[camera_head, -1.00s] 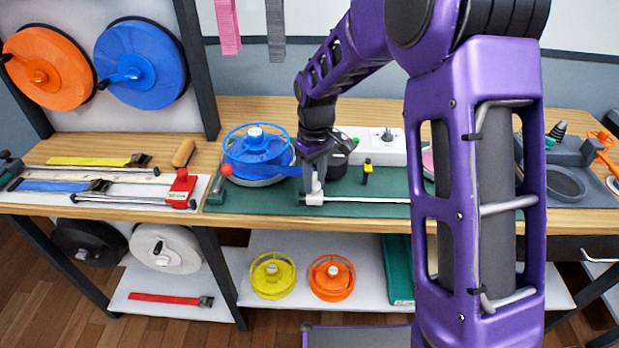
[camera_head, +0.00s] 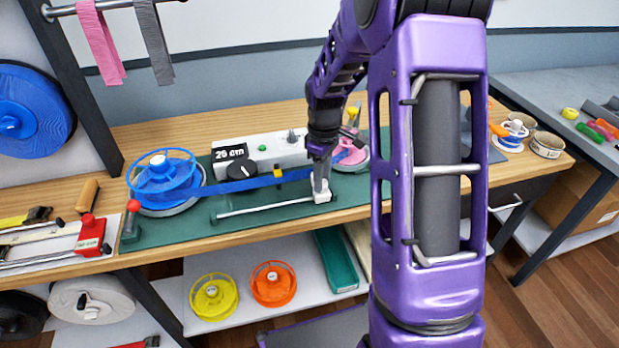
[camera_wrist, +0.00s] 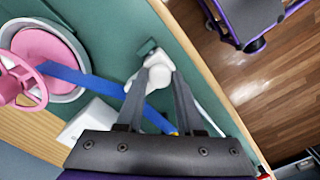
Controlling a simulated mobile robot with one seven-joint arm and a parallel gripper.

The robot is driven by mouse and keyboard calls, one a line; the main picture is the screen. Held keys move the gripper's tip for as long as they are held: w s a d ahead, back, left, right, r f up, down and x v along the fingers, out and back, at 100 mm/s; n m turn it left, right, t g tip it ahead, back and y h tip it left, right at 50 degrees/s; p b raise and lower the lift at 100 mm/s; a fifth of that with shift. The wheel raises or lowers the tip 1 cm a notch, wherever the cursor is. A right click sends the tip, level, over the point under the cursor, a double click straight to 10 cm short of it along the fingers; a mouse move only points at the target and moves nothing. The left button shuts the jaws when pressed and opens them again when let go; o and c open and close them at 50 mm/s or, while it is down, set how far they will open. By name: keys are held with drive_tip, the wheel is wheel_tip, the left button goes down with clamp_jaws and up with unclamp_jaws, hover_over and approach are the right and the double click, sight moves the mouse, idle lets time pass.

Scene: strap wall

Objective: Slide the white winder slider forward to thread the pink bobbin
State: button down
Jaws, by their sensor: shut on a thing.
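My gripper (camera_head: 321,186) is shut on the white winder slider (camera_head: 322,196), near the right end of its rail (camera_head: 265,208). In the wrist view my fingers (camera_wrist: 161,78) hold the slider (camera_wrist: 150,62) close to a dark green end block (camera_wrist: 147,47). The pink bobbin (camera_head: 353,158) sits behind my arm and is partly hidden. In the wrist view the blue strap (camera_wrist: 85,82) runs to the pink bobbin (camera_wrist: 42,50), its end overlapping the bobbin's rim. The strap comes from the blue reel (camera_head: 162,178) at left. Whether it is fixed in the hub I cannot tell.
A red-topped lever (camera_head: 132,212) stands at the green base's left end. Yellow (camera_head: 213,297) and orange (camera_head: 273,284) bobbins lie on the shelf below.

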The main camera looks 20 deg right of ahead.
drive_tip(key=shift+d, duration=0.35)
drive_tip(key=c, duration=0.5)
unclamp_jaws()
drive_tip(key=shift+d, duration=0.1)
drive_tip(key=shift+r, duration=0.5)
wheel_tip(320, 180, up, 16)
drive_tip(key=shift+r+p, duration=0.25)
drive_tip(key=shift+p, duration=0.2)
